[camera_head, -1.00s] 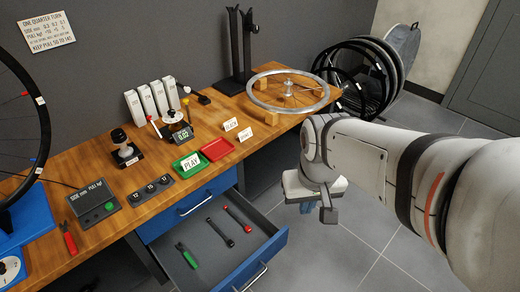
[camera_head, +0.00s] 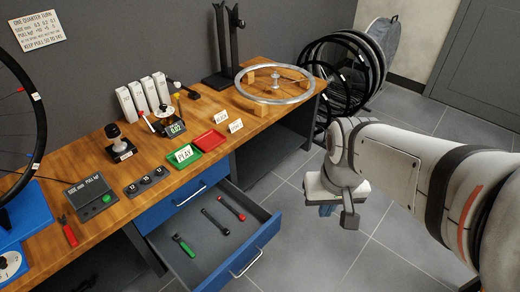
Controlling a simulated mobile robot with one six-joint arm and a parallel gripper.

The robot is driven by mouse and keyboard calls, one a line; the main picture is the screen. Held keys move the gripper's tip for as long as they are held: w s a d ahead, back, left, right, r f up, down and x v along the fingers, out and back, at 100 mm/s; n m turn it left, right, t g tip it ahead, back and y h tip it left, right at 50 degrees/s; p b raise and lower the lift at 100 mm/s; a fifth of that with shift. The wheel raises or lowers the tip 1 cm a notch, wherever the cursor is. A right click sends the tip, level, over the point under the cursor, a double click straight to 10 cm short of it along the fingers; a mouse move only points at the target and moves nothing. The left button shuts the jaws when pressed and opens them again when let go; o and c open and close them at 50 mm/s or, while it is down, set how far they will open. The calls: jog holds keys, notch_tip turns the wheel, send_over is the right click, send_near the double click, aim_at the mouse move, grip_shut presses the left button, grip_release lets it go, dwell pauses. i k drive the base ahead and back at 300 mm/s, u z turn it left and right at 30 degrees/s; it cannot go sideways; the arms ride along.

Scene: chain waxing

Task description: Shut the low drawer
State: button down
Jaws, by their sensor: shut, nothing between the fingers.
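The low drawer (camera_head: 262,236) is pulled out from the blue cabinet below the workbench. Its front has a pale bar handle (camera_head: 246,263). A green-handled tool (camera_head: 184,245), a dark tool (camera_head: 215,221) and a red-ended tool (camera_head: 231,208) lie inside it. Another blue drawer (camera_head: 185,202) above it is shut. My gripper (camera_head: 338,212) hangs over the floor to the right of the open drawer, clear of its front. Its fingers are small and partly hidden by the wrist, and they look closed with nothing held.
The workbench (camera_head: 150,190) carries a wheel rim (camera_head: 274,87), a red tray (camera_head: 210,140), a green tray (camera_head: 187,158) and small instruments. Wheels (camera_head: 350,65) lean at the back. Grey floor (camera_head: 330,262) in front of the drawer is clear.

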aim_at(219, 258)
jog(key=z, duration=0.1)
jog(key=k, duration=0.35)
jog(key=u, duration=0.9)
jog(key=i, duration=0.5)
jog(key=u, duration=0.05)
